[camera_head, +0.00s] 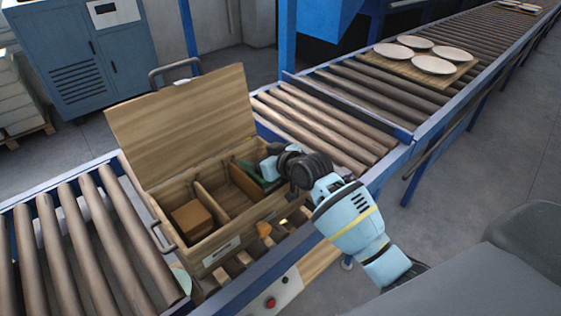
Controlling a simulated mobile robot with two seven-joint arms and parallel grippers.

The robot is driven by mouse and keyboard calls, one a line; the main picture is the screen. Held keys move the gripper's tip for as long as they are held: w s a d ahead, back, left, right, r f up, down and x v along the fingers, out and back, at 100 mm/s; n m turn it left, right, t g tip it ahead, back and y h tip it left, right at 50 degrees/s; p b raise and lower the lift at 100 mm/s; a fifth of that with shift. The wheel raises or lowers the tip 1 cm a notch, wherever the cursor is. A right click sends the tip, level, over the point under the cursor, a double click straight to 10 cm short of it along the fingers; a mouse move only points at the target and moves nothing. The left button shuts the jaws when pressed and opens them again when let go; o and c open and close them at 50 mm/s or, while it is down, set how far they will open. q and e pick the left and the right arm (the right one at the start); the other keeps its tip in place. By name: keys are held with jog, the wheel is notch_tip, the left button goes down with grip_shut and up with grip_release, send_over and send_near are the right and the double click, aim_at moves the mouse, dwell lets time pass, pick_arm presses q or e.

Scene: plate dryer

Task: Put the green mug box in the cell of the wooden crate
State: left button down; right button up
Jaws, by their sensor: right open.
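The open wooden crate (232,234) stands on the roller conveyor, its lid raised at the back. Dividers split it into cells. A brown box (192,218) sits in the left cell, and the middle cell looks empty. My right gripper (268,174) is over the right cell, open, its fingers pointing left and down. A small dark green part, likely the green mug box (262,184), shows at the right cell just beside the fingers. Most of it is hidden by the gripper and crate walls. My left gripper is out of view.
White plates (433,64) lie on a wooden board on the far conveyor. The raised lid (185,122) blocks the crate's back side. A blue cabinet (85,55) stands behind.

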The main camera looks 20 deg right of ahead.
jog(key=p+v, duration=0.1)
jog(key=v, duration=1)
jog(key=shift+s+d, duration=0.2)
